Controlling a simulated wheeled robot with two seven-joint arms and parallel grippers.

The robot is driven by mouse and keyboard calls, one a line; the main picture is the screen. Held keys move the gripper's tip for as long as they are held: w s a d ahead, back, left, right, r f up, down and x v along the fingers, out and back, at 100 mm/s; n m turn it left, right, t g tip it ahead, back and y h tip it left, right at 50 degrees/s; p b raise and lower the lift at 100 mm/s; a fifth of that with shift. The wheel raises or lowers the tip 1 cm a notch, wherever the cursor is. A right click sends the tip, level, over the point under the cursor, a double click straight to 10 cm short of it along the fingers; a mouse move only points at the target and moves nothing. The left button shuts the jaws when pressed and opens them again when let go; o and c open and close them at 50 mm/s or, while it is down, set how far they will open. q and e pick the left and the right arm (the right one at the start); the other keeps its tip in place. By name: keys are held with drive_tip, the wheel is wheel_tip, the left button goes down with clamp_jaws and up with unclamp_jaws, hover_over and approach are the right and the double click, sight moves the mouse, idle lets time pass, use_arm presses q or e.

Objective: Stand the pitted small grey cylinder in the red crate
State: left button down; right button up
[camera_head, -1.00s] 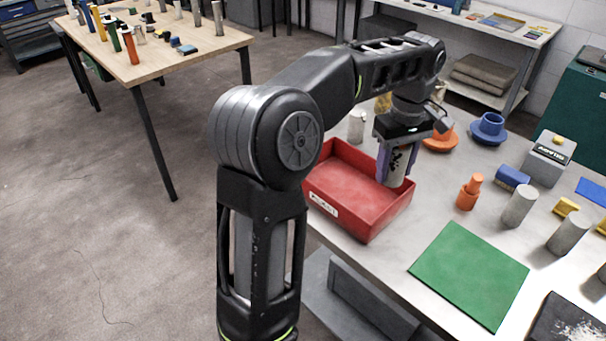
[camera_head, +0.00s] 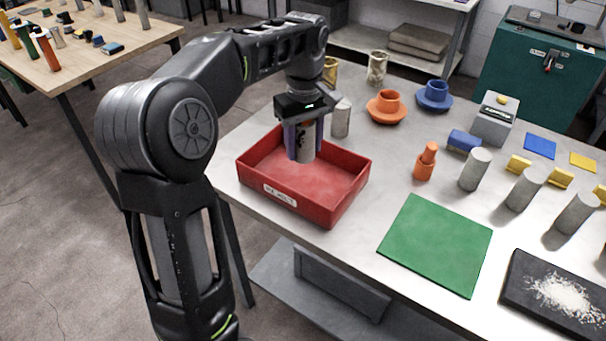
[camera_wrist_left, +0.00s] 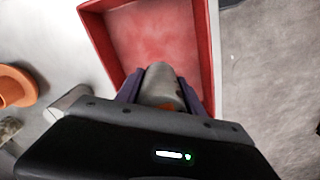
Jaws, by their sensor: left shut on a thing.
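My left gripper (camera_head: 304,145) is shut on a small grey cylinder (camera_head: 305,152) with dark marks on its side. It holds the cylinder upright over the inside of the red crate (camera_head: 296,206), towards its back. I cannot tell whether the cylinder's foot touches the crate floor. In the left wrist view the grey cylinder (camera_wrist_left: 160,84) sits between the purple fingers, with the red crate (camera_wrist_left: 205,45) beyond it. My right gripper is not in view.
Another grey cylinder (camera_head: 341,118) stands just behind the crate. Several more grey cylinders, such as one at the right (camera_head: 475,169), stand on the table. A green mat (camera_head: 436,245) lies right of the crate. An orange flanged part (camera_head: 387,107) stands behind.

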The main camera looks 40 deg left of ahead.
sight(304, 180)
use_arm(q)
drive_tip(key=shift+f, duration=1.65)
wheel_tip(304, 180, down, 4)
drive_tip(key=shift+r, duration=0.25)
drive_tip(key=shift+f, duration=0.1)
drive_tip(key=shift+f, duration=0.2)
drive_tip(key=c, duration=0.7)
unclamp_jaws()
drive_tip(key=shift+r, duration=0.1)
